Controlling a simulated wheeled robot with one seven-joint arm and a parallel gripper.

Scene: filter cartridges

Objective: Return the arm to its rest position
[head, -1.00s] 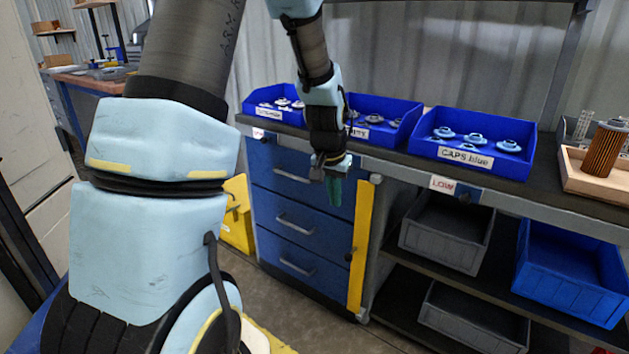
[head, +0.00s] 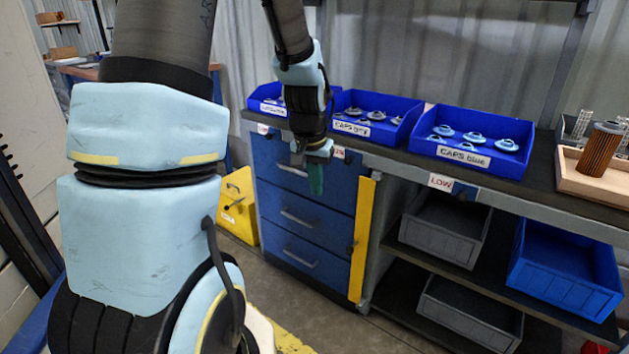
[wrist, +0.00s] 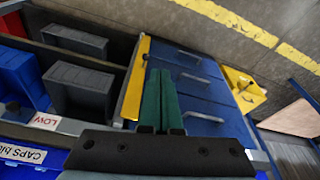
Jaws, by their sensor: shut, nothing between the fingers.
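My gripper (head: 316,178) hangs pointing down in front of the blue drawer cabinet (head: 303,217) in the head view. Its green fingers are together with nothing between them. In the wrist view the two green fingers (wrist: 161,98) lie side by side against the drawer fronts. My arm reaches up and out of the top of the head view, with its large light-blue links filling the left side.
The bench holds blue bins of caps, including the blue caps bin (head: 472,138) and grey caps bin (head: 365,118). A wooden tray (head: 592,178) with a brown filter (head: 600,148) stands at right. Lower shelves hold a grey bin (head: 444,232) and a blue bin (head: 565,270). A yellow case (head: 238,207) stands left of the cabinet.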

